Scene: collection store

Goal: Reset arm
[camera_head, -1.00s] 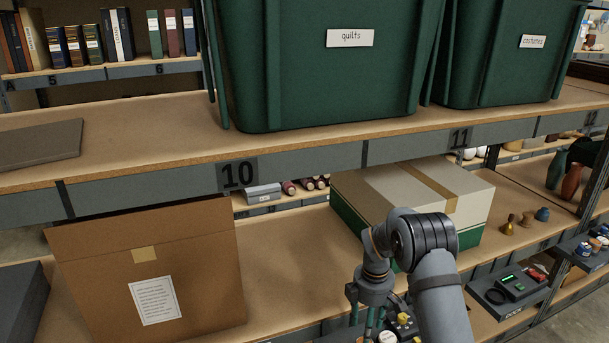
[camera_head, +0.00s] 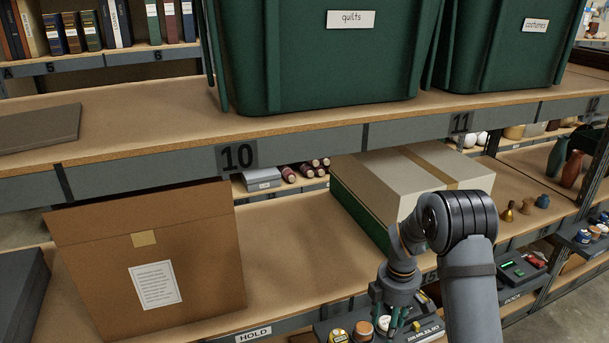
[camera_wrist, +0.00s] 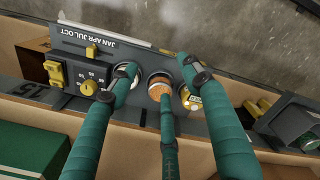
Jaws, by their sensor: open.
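My gripper (camera_head: 392,316) hangs at the lower middle of the head view, fingers pointing down over a dark tray (camera_head: 405,325) with small round containers. In the wrist view, the green fingers of my gripper (camera_wrist: 160,85) are spread apart. An orange-lidded jar (camera_wrist: 160,88) shows between the fingertips, seated in the tray. A pale-lidded container lies partly behind the left finger, and a yellow-labelled one (camera_wrist: 192,100) sits by the right finger. I cannot tell whether any fingertip touches them. Nothing appears held.
A brown cardboard box (camera_head: 150,262) and a pale box with a green base (camera_head: 410,180) stand on the lower shelf. Green bins (camera_head: 320,70) fill the shelf above. A dial unit (camera_wrist: 80,75) sits on the tray. Bare shelf (camera_head: 285,245) lies between the boxes.

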